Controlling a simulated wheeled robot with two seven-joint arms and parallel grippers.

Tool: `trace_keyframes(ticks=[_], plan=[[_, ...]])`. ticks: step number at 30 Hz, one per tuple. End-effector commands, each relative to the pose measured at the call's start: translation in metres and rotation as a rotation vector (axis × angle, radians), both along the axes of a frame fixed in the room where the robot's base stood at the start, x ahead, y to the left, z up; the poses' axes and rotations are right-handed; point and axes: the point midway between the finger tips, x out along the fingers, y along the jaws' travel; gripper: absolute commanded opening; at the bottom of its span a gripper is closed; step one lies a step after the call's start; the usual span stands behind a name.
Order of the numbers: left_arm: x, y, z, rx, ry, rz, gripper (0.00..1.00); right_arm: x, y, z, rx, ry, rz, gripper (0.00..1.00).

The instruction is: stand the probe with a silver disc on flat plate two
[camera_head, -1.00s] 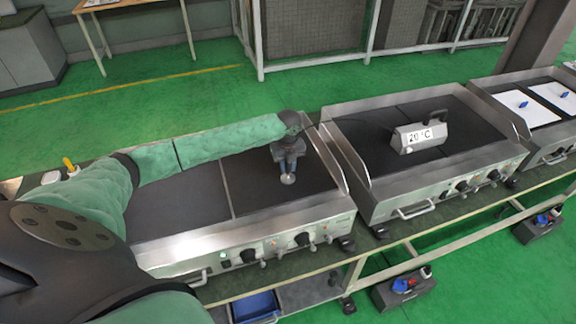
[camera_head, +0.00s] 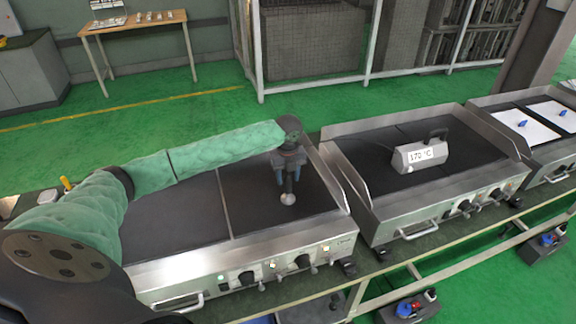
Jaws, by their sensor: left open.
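The silver disc of the probe (camera_head: 288,199) shows on the right-hand dark plate (camera_head: 262,215) of the nearest griddle. My left gripper (camera_head: 287,182) is right above the disc, fingers pointing down. Its fingers are open, and the rest of the probe is mostly hidden by them. I cannot tell whether the fingers touch it. A grey meter (camera_head: 420,156) on the middle griddle reads about 170 °C. The left-hand dark plate (camera_head: 175,220) of the nearest griddle is bare where it shows. My right gripper is not in view.
The middle griddle (camera_head: 350,160) stands to the right. A further griddle (camera_head: 520,100) holds white sheets with blue items. Raised steel side walls (camera_head: 335,180) edge the plates. Knobs and a handle line the front. A wooden table (camera_head: 130,28) stands at the back.

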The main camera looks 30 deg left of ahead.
Motion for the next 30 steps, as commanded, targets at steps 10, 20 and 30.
trace_keyframes(ticks=[10, 20, 30], plan=[[0.001, 0.0, 0.051, -0.001, -0.002, 0.0, 0.46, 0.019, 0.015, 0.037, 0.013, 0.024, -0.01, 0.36], [0.0, 0.0, 0.072, -0.001, 0.001, 0.0, 0.46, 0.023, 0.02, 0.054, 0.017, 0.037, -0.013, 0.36], [0.0, 0.0, 0.072, 0.0, 0.0, 0.001, 0.46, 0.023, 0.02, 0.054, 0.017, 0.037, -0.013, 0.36]])
